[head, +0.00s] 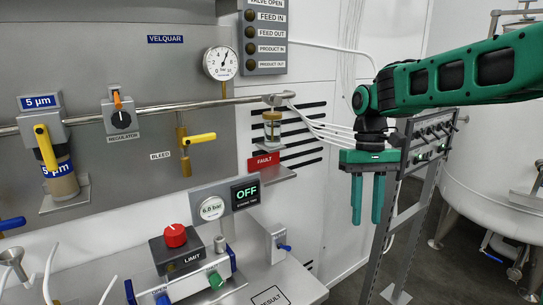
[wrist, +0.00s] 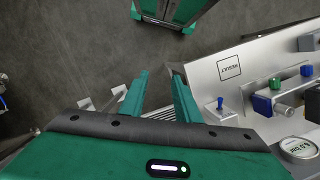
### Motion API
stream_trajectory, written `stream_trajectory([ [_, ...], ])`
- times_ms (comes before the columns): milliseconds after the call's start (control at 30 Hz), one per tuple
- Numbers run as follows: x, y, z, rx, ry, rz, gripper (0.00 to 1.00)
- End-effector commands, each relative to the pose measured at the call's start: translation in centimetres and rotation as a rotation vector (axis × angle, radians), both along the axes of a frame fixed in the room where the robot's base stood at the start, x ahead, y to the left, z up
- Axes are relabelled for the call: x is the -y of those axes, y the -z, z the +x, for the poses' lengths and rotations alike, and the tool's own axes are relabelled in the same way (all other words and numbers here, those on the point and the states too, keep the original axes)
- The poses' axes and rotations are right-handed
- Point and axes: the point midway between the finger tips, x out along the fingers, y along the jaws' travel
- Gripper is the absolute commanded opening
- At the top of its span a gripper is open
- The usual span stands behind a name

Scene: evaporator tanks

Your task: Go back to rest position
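My green arm reaches in from the right edge, above the gripper. In the wrist view the open fingers (wrist: 160,77) point away over the grey floor, left of the panel's shelf. The gripper touches nothing that I can see.
A wall panel (head: 150,80) with pipes, gauge and yellow-handled valves fills the left. Below it is a shelf (head: 255,275) with a red LIMIT knob (head: 175,236).

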Motion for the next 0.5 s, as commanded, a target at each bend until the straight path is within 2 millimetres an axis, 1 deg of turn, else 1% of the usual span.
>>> stream_trajectory([
  [33,2.1,-0.1,-1.6,0.019,0.052,-0.010,0.30],
  [67,3.2,0.0,-2.5,0.031,0.082,-0.015,0.30],
  [100,4.7,0.2,-3.7,0.046,0.120,-0.021,0.30],
  [167,6.9,0.5,-5.6,0.068,0.182,-0.031,0.30],
  [200,8.3,0.8,-7.0,0.081,0.222,-0.037,0.30],
  [267,10.2,1.2,-9.2,0.102,0.281,-0.044,0.30],
  [300,11.4,1.6,-10.7,0.118,0.320,-0.050,0.30],
  [367,13.1,2.3,-13.0,0.137,0.378,-0.056,0.30],
  [400,14.1,2.9,-14.6,0.151,0.415,-0.059,0.30],
  [467,15.4,3.8,-17.0,0.169,0.472,-0.064,0.30],
  [500,16.1,4.4,-18.6,0.179,0.504,-0.066,0.30],
])
